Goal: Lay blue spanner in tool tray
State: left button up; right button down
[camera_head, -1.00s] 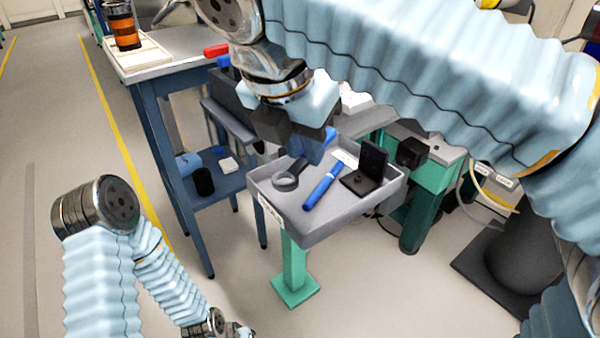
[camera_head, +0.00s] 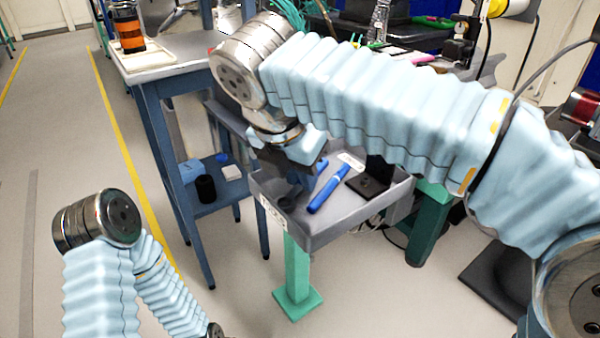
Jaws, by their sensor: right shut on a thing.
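A grey tray (camera_head: 340,222) on a green post is in the middle of the head view. My right gripper (camera_head: 295,180) points down over its left part and is shut on the blue spanner (camera_head: 322,166). One blue end shows right of the jaws. A dark ring-shaped end (camera_head: 287,203) shows below them, low in the tray; I cannot tell whether it touches the floor. The jaws hide the spanner's middle. A separate blue rod-like tool (camera_head: 329,188) lies in the tray to the right. My left gripper is out of view; only its arm shows at lower left.
A black angled block (camera_head: 372,180) stands in the tray's right part, partly behind my right arm. A blue-legged bench (camera_head: 150,70) with an orange-and-black jar (camera_head: 128,32) stands at the left. The floor in front of the tray is clear.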

jog(key=c, duration=1.3)
grip_release()
jog(key=shift+f, duration=0.1)
jog(key=p+v, duration=0.4)
jog(key=v, duration=0.8)
jog(key=shift+p, duration=0.3)
jog(key=shift+w, duration=0.1)
